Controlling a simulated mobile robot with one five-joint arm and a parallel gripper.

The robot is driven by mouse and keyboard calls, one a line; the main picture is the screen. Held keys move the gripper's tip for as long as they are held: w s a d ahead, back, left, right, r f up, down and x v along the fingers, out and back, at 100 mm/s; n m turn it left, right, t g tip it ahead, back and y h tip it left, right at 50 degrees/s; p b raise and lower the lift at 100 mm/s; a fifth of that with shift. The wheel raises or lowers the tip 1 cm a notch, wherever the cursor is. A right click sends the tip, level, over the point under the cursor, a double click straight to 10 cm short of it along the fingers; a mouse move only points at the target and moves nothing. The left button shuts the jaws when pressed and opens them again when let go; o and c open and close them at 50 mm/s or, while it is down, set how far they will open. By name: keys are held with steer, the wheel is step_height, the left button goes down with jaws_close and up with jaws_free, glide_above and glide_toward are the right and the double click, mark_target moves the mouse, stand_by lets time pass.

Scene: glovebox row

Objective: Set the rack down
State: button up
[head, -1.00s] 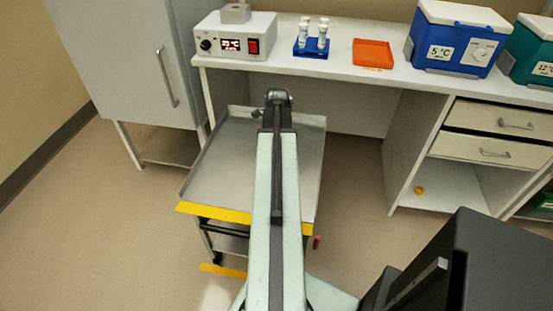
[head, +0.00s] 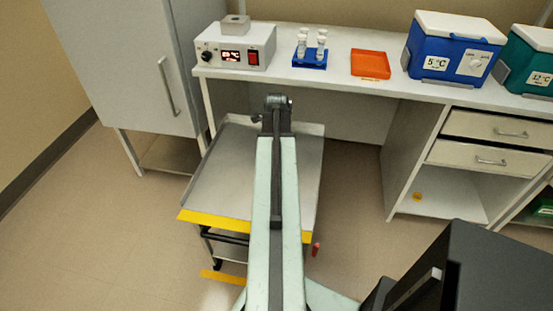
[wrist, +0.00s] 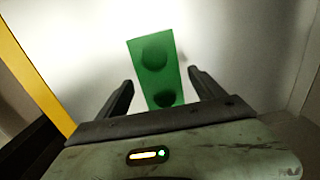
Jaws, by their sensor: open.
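A green rack (wrist: 156,70) with two dark round spots on its face shows in the wrist view, on or just above a pale, brightly lit surface. It lies between the two fingers of my gripper (wrist: 161,77), which stand apart with a gap on each side of it. The green rack does not show in the head view, where my arm covers part of the cart. A second, blue rack (head: 309,59) with several white-capped tubes stands on the bench.
A metal cart (head: 222,175) with a yellow front edge stands below my arm. The bench (head: 345,80) holds a white control box (head: 224,60), an orange tray (head: 370,64), a blue cooler (head: 450,50) and a green cooler (head: 528,60). A grey cabinet (head: 130,70) stands at left.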

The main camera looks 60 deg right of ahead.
step_height(320, 180, up, 10)
steer(key=p, duration=0.8)
steer(key=shift+f, duration=0.15)
steer(key=w+a+n, duration=1.3)
steer(key=w+a, duration=0.4)
steer(key=a, duration=0.2)
steer(key=w+a+n, duration=0.3)
steer(key=a+n, duration=0.6)
steer(key=a, duration=0.7)
steer(key=w+a+n, duration=0.3)
steer(key=a+n, duration=0.7)
steer(key=a, duration=0.7)
steer(key=shift+w+a, duration=0.3)
steer(key=shift+w, duration=0.1)
